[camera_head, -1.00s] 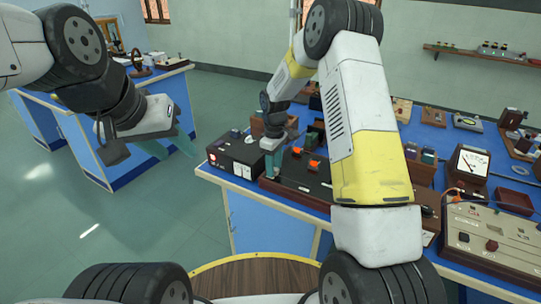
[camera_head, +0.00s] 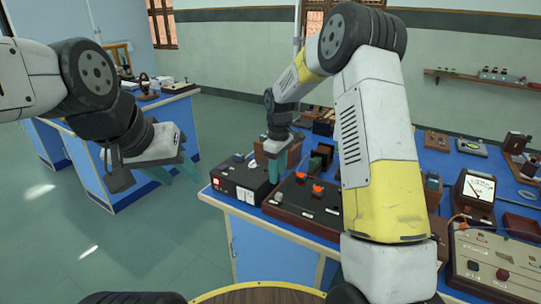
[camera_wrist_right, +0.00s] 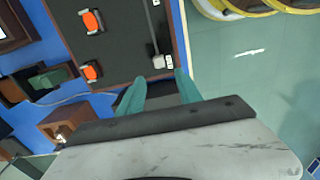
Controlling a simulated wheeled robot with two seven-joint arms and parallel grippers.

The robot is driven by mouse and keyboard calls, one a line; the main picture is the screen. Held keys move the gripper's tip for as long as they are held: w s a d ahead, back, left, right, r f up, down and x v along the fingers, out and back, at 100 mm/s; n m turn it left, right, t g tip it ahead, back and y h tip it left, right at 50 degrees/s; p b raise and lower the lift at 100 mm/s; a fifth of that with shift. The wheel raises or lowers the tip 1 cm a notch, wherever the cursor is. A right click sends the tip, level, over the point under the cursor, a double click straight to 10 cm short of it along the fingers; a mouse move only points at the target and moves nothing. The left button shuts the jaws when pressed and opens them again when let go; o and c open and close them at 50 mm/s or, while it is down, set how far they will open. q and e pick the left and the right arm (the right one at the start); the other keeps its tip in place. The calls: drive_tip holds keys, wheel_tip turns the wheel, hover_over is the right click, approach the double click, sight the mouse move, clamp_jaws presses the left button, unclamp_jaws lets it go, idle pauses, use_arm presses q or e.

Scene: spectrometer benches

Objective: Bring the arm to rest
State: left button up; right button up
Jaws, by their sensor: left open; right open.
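My right arm reaches over the blue bench from the upper middle of the head view. Its gripper (camera_head: 276,170) points down above the gap between a black box with a red display (camera_head: 240,180) and a dark panel with orange switches (camera_head: 305,200). In the right wrist view the teal fingers (camera_wrist_right: 160,92) are apart with nothing between them; the dark panel (camera_wrist_right: 125,35) lies beyond them. My left gripper (camera_head: 172,176) hangs at the left over the floor, its teal fingers apart and empty.
The blue bench carries a meter (camera_head: 473,192), a beige control panel (camera_head: 500,262) and a wooden box (camera_head: 285,150). Another blue bench (camera_head: 150,155) stands at the back left. Open green floor (camera_head: 150,250) lies between the benches.

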drive_tip(key=s+d+r+m+t+y, duration=0.1)
drive_tip(key=s+d+r+m+t, duration=0.3)
drive_tip(key=s+r, duration=1.1)
drive_tip(key=s+d+r+m+t, duration=0.1)
drive_tip(key=s+r+m, duration=0.1)
drive_tip(key=s, duration=0.5)
drive_tip(key=s+d+r+m+t+y, duration=0.1)
drive_tip(key=s+d+r+m, duration=0.1)
drive_tip(key=s, duration=0.6)
drive_tip(key=shift+r+m, duration=0.55)
drive_tip(key=shift+m, duration=0.65)
